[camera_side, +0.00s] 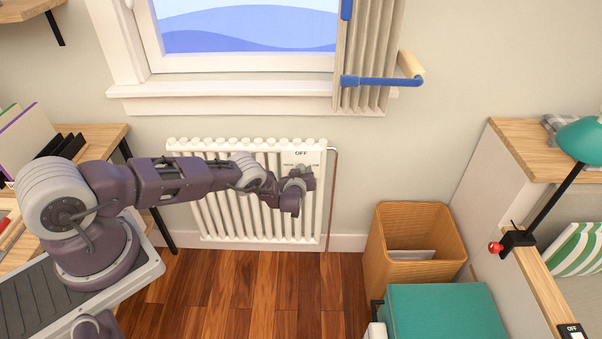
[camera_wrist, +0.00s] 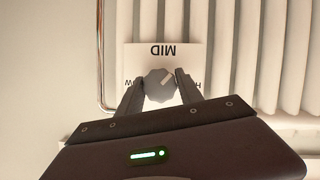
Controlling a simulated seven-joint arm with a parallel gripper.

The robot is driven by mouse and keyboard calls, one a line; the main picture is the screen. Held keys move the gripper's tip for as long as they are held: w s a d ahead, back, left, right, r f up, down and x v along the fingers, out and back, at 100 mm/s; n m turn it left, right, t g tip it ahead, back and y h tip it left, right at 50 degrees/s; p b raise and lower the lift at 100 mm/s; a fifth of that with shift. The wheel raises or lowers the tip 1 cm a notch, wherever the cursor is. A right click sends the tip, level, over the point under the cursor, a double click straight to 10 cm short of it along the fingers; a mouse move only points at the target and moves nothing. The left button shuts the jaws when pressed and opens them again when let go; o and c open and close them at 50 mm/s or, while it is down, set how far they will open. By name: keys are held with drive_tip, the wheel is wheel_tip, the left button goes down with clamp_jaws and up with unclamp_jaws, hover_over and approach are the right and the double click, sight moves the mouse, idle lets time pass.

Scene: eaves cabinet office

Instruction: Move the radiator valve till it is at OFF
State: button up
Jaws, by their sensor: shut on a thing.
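The radiator valve is a dark grey round knob (camera_wrist: 160,86) on a white label plate (camera_wrist: 190,55), near the radiator's upper right. In the wrist view the plate looks upside down: MID is above the knob, part of LOW is at the left and an H at the right. The knob's pale pointer mark faces up and right, between MID and the H label. My gripper (camera_wrist: 159,88) is shut on the knob, one finger on each side. In the side view OFF reads at the top of the plate (camera_side: 301,154), and my gripper (camera_side: 299,178) hides most of the knob.
The white radiator (camera_side: 230,226) stands under the window against the wall. A thin copper pipe (camera_side: 331,200) runs down its right side. A wooden bin (camera_side: 383,240) and a teal-topped box (camera_side: 445,312) stand to the right. Floor in front is clear.

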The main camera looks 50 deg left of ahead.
drive_tip(key=n+t+h, duration=0.1)
drive_tip(key=n+t, duration=0.1)
drive_tip(key=n, duration=0.2)
idle(0.3)
drive_tip(key=shift+n+t+h, duration=0.3)
drive_tip(key=o, duration=1.4)
drive_tip(key=v, duration=0.7)
